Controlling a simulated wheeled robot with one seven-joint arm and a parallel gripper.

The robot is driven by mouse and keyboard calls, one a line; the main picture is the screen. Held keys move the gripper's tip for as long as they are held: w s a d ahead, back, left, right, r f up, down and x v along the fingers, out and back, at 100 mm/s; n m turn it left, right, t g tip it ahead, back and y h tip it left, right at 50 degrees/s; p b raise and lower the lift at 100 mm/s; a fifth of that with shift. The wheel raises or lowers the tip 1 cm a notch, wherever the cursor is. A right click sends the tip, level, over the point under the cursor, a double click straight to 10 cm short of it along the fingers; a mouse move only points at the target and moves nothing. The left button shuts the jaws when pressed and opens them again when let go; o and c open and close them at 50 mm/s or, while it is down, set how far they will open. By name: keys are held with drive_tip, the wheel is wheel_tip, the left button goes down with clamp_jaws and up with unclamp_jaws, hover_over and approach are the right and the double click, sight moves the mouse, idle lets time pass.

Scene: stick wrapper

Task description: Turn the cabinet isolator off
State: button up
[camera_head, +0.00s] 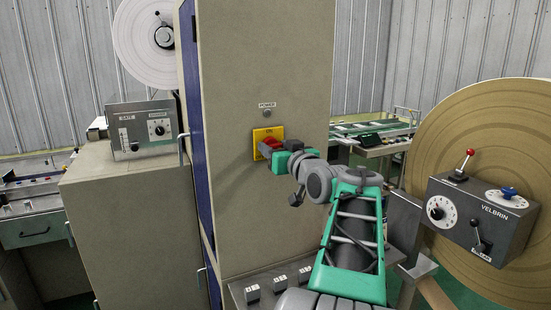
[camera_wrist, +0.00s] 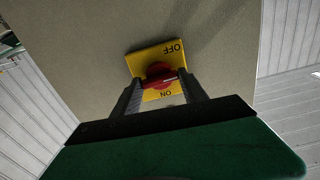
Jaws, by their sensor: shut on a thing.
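The cabinet isolator is a red rotary handle (camera_wrist: 160,75) on a yellow plate (camera_head: 262,134), mounted on the beige cabinet front (camera_head: 262,60). The fingers and wrist cover part of the plate in the head view. The handle's exact setting is hard to tell.
A round grey POWER indicator (camera_head: 267,113) sits above the plate. A grey control box (camera_head: 143,130) stands on a lower cabinet at left. Several switches (camera_head: 280,282) are on a ledge below my arm. A VELBRIN box (camera_head: 480,218) and a large brown roll (camera_head: 500,140) are at right.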

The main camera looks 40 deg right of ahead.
drive_tip(key=shift+n+b, duration=0.3)
drive_tip(key=o, duration=1.4)
drive_tip(key=shift+c, duration=0.2)
drive_tip(key=b+v, duration=0.2)
drive_tip(key=v, duration=0.5)
drive_tip(key=shift+s+a, duration=0.2)
drive_tip(key=shift+s, duration=0.2)
